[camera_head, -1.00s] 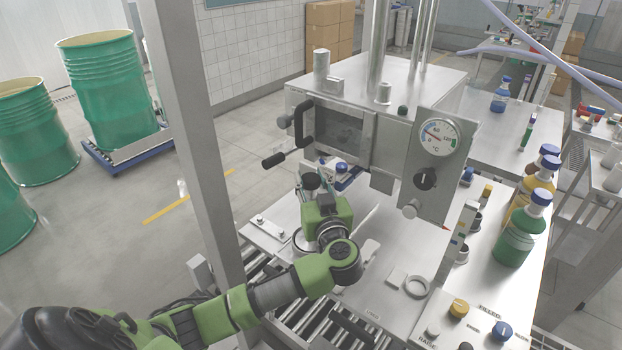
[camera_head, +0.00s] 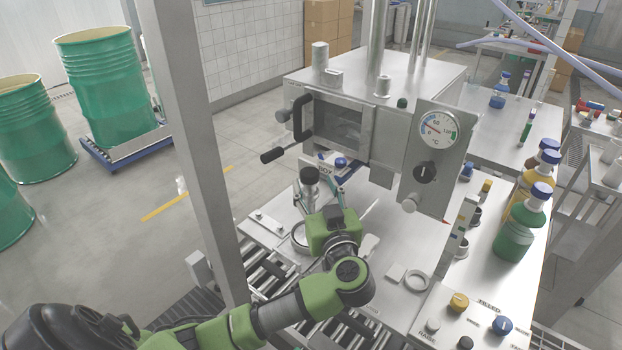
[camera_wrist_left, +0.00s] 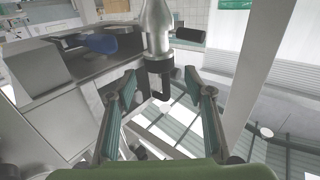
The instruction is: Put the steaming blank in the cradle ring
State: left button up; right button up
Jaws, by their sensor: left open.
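My left gripper (camera_head: 322,185) is open over the steel work plate, close to the chamber front. A small grey cylindrical piece with a black top (camera_head: 310,176) shows beside its fingers; it may be the steaming blank, but I cannot tell for sure. In the left wrist view a silver tapered body (camera_wrist_left: 157,28) stands beyond the open fingers, with a black hooked part (camera_wrist_left: 160,78) below it. The fingers are apart from it. A pale ring (camera_head: 417,281) lies on the plate to the right; another ring (camera_head: 300,236) is partly hidden by my gripper. I cannot tell which is the cradle ring.
The steel chamber (camera_head: 385,105) with a black door handle (camera_head: 300,118) and temperature dial (camera_head: 438,131) stands behind the gripper. A grey post (camera_head: 185,130) rises at left. Bottles (camera_head: 520,222) and knobs (camera_head: 458,302) crowd the right side. Rollers lie below the plate.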

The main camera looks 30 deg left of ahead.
pick_arm(q)
jog(key=v, duration=0.6)
jog(key=shift+s+d+b, duration=0.2)
jog(key=shift+d+b, duration=0.05)
jog(key=shift+b, duration=0.1)
jog(key=shift+r, duration=0.1)
